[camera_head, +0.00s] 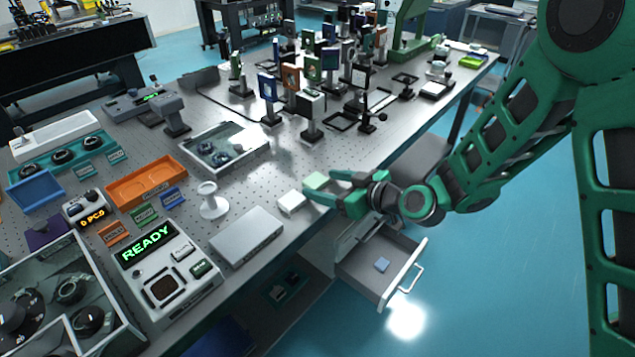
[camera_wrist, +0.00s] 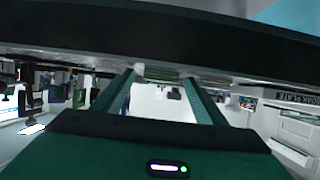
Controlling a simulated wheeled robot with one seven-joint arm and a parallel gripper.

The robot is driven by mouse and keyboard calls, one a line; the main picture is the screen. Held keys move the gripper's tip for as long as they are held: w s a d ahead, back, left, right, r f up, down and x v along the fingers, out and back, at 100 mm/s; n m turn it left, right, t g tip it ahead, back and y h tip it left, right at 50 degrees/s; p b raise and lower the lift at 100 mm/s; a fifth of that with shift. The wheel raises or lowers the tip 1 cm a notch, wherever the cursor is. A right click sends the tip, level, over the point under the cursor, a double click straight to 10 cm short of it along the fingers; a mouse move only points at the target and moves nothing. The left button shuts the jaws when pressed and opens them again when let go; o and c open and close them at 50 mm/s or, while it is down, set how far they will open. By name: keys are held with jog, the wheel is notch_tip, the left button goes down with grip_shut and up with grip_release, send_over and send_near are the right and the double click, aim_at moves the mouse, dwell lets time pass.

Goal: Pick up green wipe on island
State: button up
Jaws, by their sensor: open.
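The green wipe (camera_head: 316,181) is a small pale green square near the right edge of the metal island top (camera_head: 345,152). My gripper (camera_head: 326,184) reaches in from the right, low over that edge. Its fingers are apart, with the wipe at or between their tips; I cannot tell whether they touch it. In the wrist view, my gripper (camera_wrist: 163,80) shows two spread fingers with nothing clearly held between them. A pale strip lies at the fingertips there, but I cannot tell if it is the wipe.
A white block (camera_head: 292,203) sits just left of the fingers, with a grey flat box (camera_head: 246,237) nearer. An open drawer (camera_head: 362,278) holding a small blue item (camera_head: 382,264) juts out below my gripper. Optics on posts (camera_head: 311,118) crowd the island's far part.

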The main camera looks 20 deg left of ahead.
jog(key=c, duration=1.1)
jog(key=shift+r, duration=0.15)
